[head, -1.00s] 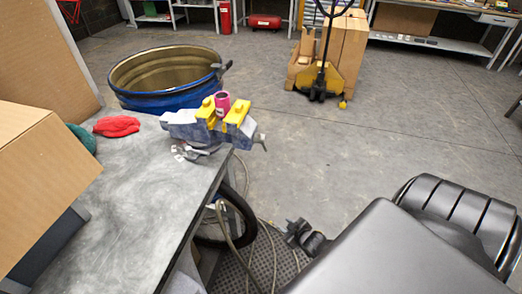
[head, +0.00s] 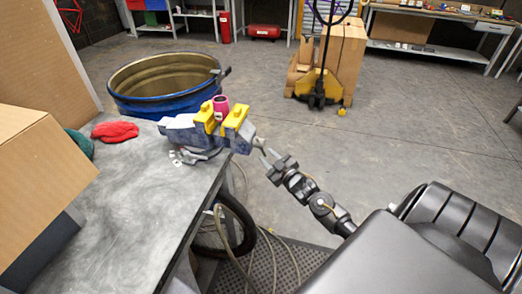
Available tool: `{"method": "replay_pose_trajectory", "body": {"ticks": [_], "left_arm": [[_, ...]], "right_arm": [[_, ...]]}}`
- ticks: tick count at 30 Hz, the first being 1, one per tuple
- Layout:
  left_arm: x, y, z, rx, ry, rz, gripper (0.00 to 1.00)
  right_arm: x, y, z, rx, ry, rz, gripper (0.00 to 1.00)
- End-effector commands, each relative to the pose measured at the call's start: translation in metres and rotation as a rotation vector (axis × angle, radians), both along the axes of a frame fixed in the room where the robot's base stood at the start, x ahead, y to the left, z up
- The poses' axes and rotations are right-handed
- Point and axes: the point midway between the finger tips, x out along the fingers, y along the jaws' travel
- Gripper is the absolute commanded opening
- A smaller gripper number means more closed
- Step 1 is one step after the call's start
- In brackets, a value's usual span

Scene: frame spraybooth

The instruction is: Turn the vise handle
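A pink cylinder (head: 221,104) sits upright between the jaws. The vise handle (head: 259,143) is a small grey bar at the vise's right end, small in this view. My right gripper (head: 267,158) is just right of and below the handle, its fingers pointing up-left at it. Its fingers look apart; whether they touch the handle is not clear. My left gripper is not in view.
The grey workbench (head: 130,200) fills the left, with a red cloth (head: 115,131) and a cardboard box (head: 40,180). A blue drum (head: 165,102) stands behind the vise. A hose and cables hang by the bench's edge. The floor to the right is clear up to a yellow pallet jack (head: 320,88).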

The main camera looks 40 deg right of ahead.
Motion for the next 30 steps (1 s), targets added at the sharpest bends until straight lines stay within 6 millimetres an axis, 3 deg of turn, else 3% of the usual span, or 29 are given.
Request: {"method": "replay_pose_trajectory", "body": {"ticks": [3,9,20,28,30], "left_arm": [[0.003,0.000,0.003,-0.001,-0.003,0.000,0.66],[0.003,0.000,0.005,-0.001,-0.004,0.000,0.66],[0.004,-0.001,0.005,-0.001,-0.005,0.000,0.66],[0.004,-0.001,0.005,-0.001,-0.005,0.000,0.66],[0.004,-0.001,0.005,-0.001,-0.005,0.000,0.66]], "right_arm": [[0.022,-0.002,0.001,0.000,-0.001,-0.002,0.32],[0.044,-0.003,0.000,0.000,0.000,0.000,0.32],[0.050,-0.003,-0.001,0.000,0.001,0.000,0.32],[0.050,-0.003,-0.001,0.000,0.001,0.000,0.01],[0.050,-0.003,-0.001,0.000,0.001,0.000,0.00]]}}
